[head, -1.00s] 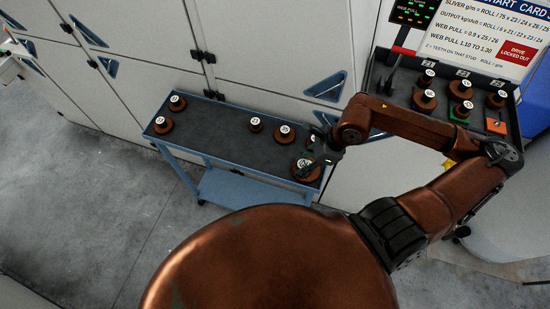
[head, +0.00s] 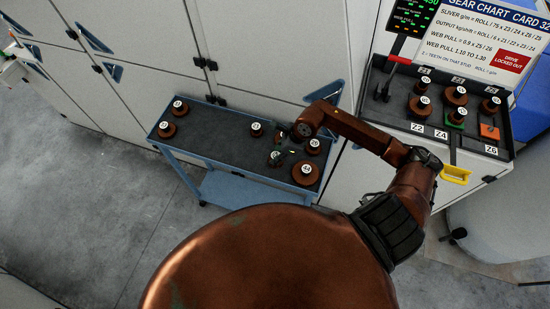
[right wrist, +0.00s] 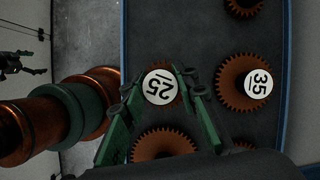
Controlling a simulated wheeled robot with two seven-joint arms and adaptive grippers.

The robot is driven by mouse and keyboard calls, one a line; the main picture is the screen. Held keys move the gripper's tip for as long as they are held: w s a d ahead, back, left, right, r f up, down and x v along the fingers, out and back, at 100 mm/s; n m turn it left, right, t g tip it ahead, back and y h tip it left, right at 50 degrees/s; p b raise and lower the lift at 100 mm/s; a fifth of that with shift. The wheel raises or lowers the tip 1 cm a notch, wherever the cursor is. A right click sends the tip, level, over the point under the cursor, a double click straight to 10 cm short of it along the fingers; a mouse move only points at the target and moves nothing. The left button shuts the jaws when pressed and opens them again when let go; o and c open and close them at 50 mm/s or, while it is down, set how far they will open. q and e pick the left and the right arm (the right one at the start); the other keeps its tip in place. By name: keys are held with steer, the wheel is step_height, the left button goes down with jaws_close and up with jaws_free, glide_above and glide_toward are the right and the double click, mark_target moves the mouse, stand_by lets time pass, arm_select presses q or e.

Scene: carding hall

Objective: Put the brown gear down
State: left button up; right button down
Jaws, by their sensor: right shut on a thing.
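The brown gear (right wrist: 176,72), with a white face numbered 25, sits between the green fingers of my right gripper (right wrist: 158,92) in the right wrist view. The fingers are shut on it and hide part of its rim. I cannot tell whether the gear touches the top.
A brown gear numbered 35 (right wrist: 232,88) lies to the right in the wrist view. Other gears stand on the cart: a large one (head: 305,180) at the right end and two (head: 166,137) at the left. A gear rack (head: 440,120) stands at right.

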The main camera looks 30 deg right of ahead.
step_height(320, 180, down, 2)
steer(key=shift+w+f+p, duration=0.1)
steer(key=shift+p, duration=0.6)
steer(key=shift+f, duration=0.45)
steer(key=shift+f, duration=0.15)
steer(key=c, duration=1.5)
jaws_free()
